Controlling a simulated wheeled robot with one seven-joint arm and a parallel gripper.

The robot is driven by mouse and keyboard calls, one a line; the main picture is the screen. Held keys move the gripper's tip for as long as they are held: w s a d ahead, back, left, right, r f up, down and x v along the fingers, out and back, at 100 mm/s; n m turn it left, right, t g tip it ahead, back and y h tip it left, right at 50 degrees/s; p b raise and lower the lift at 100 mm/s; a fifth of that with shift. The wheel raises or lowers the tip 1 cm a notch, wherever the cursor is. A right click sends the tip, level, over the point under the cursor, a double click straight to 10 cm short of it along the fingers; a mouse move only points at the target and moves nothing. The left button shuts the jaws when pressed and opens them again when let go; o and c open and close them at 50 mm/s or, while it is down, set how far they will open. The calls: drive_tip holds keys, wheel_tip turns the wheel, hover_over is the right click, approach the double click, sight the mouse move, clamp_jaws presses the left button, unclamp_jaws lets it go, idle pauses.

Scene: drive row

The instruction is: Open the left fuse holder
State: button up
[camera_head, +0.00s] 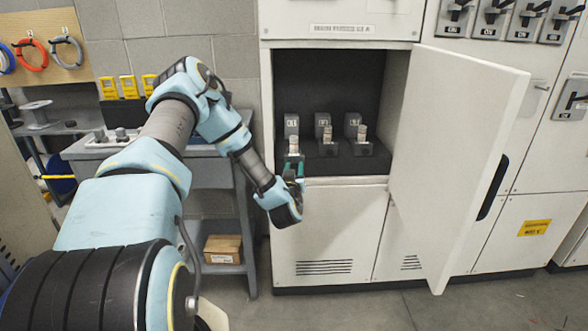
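Three dark fuse holders stand in a row inside the open cabinet compartment. The left fuse holder (291,124) has a grey upright body with a pale label; a light cylindrical fuse (293,146) shows in front of and below it. The middle (323,121) and right (353,121) holders look alike, each with a light fuse in front. My gripper (292,165) is at the compartment's front left, its teal fingers just below the left holder's fuse. They hide that holder's lower front. Whether the fingers touch it, and how far they are apart, is too small to tell.
The white cabinet door (457,150) stands wide open to the right. The compartment's lower front edge (345,181) runs below the holders. A grey bench (200,172) stands left of the cabinet, with a cardboard box (223,248) on its lower shelf.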

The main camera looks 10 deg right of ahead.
drive_tip(key=o, duration=0.4)
drive_tip(key=shift+c, duration=0.2)
drive_tip(key=b+v, duration=0.2)
drive_tip(key=v, duration=0.8)
drive_tip(key=shift+s+a+b, duration=0.15)
drive_tip(key=shift+s+b, duration=0.2)
drive_tip(key=shift+b, duration=0.05)
